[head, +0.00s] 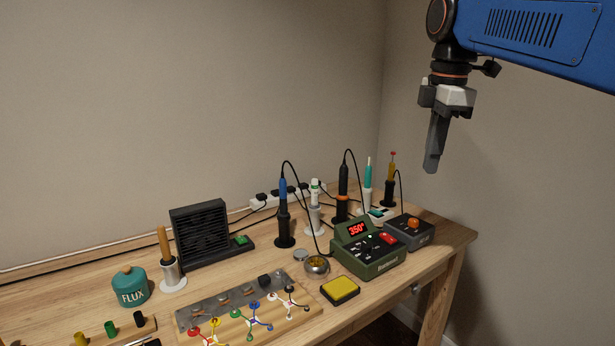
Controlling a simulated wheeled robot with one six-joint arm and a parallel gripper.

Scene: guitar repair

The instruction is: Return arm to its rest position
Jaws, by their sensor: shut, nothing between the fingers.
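My gripper (432,165) hangs from the blue arm at the upper right of the head view. It points down, with its dark fingers together and nothing between them. It is in the air above the right end of the workbench (455,236), in front of the bare wall, and touches nothing. Only the end of the arm shows; the rest runs out of the picture at the right.
Below are a green soldering station (368,262) reading 350, a grey box (409,233), and upright tools including a blue iron (284,220). A black fan (207,235), flux jar (131,287) and yellow sponge (340,290) stand further left. Air around the gripper is clear.

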